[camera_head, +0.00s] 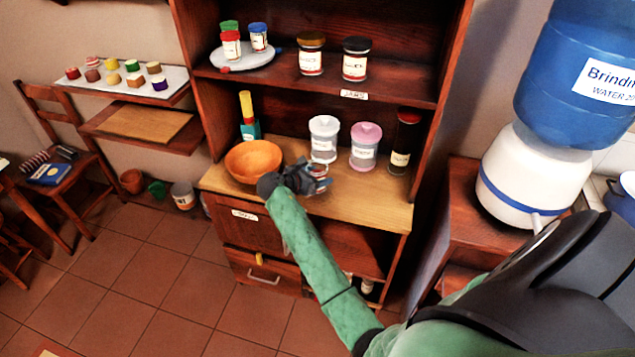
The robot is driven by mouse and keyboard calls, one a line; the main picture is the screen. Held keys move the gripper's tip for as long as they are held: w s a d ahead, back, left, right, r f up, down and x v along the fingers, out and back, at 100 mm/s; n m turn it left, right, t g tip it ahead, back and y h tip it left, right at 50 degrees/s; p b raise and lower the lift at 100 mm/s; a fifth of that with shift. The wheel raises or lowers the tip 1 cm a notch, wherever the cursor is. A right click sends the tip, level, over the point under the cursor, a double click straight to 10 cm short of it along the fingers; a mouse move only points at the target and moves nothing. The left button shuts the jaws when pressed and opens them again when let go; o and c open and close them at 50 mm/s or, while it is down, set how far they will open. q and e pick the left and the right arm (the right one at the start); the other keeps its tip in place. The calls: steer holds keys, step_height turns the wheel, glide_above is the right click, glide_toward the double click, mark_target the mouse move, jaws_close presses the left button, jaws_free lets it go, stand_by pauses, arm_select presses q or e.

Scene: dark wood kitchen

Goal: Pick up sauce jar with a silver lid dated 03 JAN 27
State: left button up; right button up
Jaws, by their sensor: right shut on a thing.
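My right gripper (312,180) is over the front of the wooden counter, at the end of my green arm. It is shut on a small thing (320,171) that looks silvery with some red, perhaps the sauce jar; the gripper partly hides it. Its lid and date cannot be read at this size. Two jars on the upper shelf have a brown-gold lid (311,40) and a black lid (356,46). My left gripper is not in view.
An orange bowl (254,161) stands left of the gripper. A white canister (324,140), a pink canister (364,147) and a tall dark jar (404,143) stand behind it. A round tray (232,62) holds small jars above. A water dispenser (520,180) stands at right.

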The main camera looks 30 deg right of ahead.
arm_select(q)
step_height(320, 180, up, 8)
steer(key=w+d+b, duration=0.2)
steer(key=b, duration=0.1)
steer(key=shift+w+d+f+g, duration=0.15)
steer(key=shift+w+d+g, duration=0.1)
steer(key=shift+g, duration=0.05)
arm_select(e)
steer(key=s+d+r, duration=0.4)
steer(key=s+r, duration=0.4)
steer(key=s, duration=0.2)
steer(key=shift+s+d, duration=0.25)
steer(key=shift+d, duration=0.1)
